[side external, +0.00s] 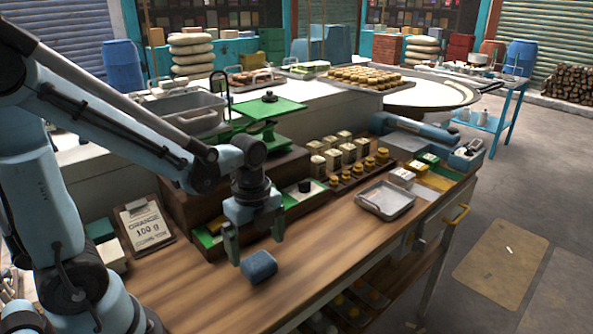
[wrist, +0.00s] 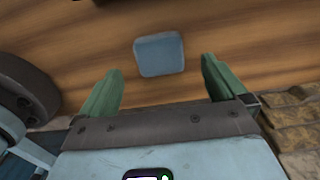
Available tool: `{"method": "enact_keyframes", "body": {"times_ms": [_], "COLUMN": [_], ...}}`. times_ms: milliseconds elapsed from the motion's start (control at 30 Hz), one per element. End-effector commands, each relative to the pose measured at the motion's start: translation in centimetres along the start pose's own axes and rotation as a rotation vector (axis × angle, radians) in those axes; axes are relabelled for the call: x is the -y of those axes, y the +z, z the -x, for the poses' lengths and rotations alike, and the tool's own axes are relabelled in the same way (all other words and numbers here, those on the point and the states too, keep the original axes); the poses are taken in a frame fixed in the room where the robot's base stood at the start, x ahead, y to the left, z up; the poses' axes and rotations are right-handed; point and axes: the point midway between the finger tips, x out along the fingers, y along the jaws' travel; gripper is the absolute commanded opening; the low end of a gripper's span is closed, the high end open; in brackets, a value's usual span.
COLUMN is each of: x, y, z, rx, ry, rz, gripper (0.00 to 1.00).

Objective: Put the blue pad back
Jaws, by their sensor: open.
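The blue pad (side external: 259,266) is a small rounded block near the front of the wooden counter. In the side view it shows just below and in front of my fingertips. My gripper (side external: 256,251) is open and points down, with its two green fingers apart. In the wrist view the pad (wrist: 159,54) shows beyond the tips of my gripper (wrist: 160,66), centred between the two fingers with clear gaps on both sides. Neither finger visibly touches it. The exact height of the fingertips over the counter cannot be told.
A green scale (side external: 262,108) stands behind my gripper. A sign reading "ORANGE 100 g" (side external: 147,222) lies left. Jars with yellow contents (side external: 357,168) and a metal tray (side external: 386,200) are to the right. The wooden counter (side external: 330,228) is clear between pad and tray.

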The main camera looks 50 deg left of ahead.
Motion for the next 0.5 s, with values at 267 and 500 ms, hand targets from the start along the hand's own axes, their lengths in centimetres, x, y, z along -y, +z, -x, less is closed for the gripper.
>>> {"method": "enact_keyframes", "body": {"times_ms": [267, 500], "x": [-0.1, 0.0], "y": [0.0, 0.0], "z": [3.6, 6.1], "rx": [0.0, 0.0], "ry": [0.0, 0.0], "rz": [0.0, 0.0], "gripper": [0.98, 0.98]}}
